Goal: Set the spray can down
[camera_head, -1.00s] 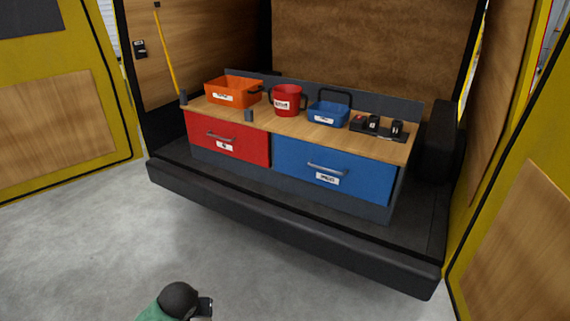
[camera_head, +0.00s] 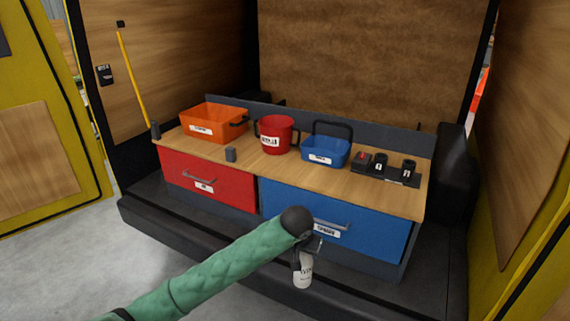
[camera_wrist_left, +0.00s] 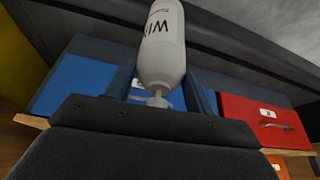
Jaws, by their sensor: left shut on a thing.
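A white spray can (camera_head: 303,272) with dark lettering hangs in my left gripper (camera_head: 308,247), in front of the blue drawer in the head view. The can also fills the upper middle of the left wrist view (camera_wrist_left: 162,45), its narrow nozzle end between the two fingers. The left gripper is shut on it, clear of the bench and drawers. The wooden bench top (camera_head: 275,167) lies beyond and above the can in the head view. My right gripper is not in view.
On the bench stand an orange bin (camera_head: 213,125), a red bucket (camera_head: 275,135), a blue basket (camera_head: 325,152) and a rack of small dark items (camera_head: 385,167). A small grey block (camera_head: 231,155) sits near the front edge. A red drawer (camera_head: 207,183) and blue drawer (camera_head: 375,225) are closed.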

